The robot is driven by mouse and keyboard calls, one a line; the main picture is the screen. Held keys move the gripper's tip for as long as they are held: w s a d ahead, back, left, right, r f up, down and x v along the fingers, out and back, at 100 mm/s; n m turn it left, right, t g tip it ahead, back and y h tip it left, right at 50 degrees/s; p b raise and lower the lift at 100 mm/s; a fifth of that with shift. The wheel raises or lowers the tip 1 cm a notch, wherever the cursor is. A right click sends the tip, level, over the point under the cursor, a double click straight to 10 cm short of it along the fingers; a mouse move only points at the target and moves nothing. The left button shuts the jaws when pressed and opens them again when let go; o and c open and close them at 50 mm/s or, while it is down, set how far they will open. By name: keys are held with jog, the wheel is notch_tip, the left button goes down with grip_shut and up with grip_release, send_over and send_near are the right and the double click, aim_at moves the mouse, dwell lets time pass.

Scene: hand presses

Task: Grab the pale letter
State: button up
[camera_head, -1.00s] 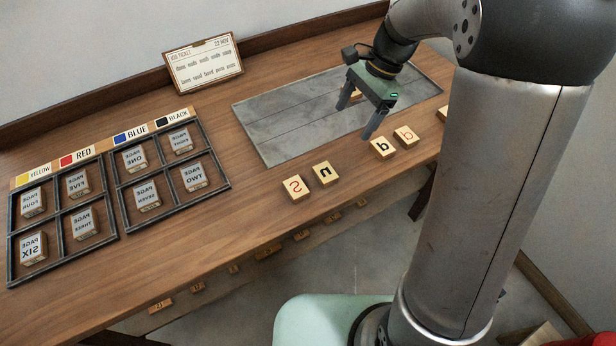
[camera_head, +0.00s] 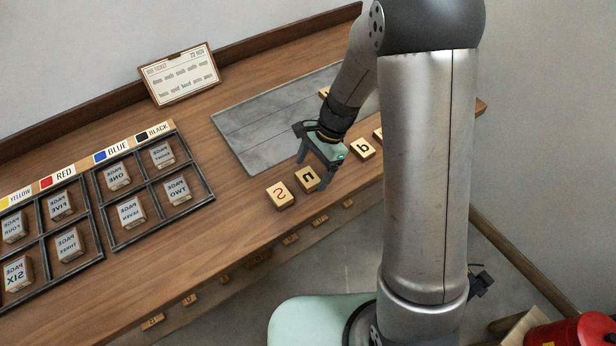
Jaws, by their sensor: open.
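Several pale wooden letter tiles lie along the front part of the wooden bench: one with a red S-like letter (camera_head: 280,196), one with a black u- or n-like letter (camera_head: 306,180), one with a black b- or q-like letter (camera_head: 363,149), and one partly hidden behind my arm (camera_head: 378,134). I cannot tell which one is the pale letter. My gripper (camera_head: 314,170) is open and points down over the u- or n-like tile, with its fingers close to either side. Contact is not clear.
A grey slab (camera_head: 245,130) lies behind the tiles, with another tile (camera_head: 324,92) at its far part. A dark divided tray (camera_head: 130,240) with page blocks stands at the left. A job ticket (camera_head: 180,75) leans at the back. More tiles sit below the bench's front edge.

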jog(key=shift+x, duration=1)
jog(key=shift+c, duration=0.3)
jog(key=c, duration=1)
jog(key=shift+r, duration=0.15)
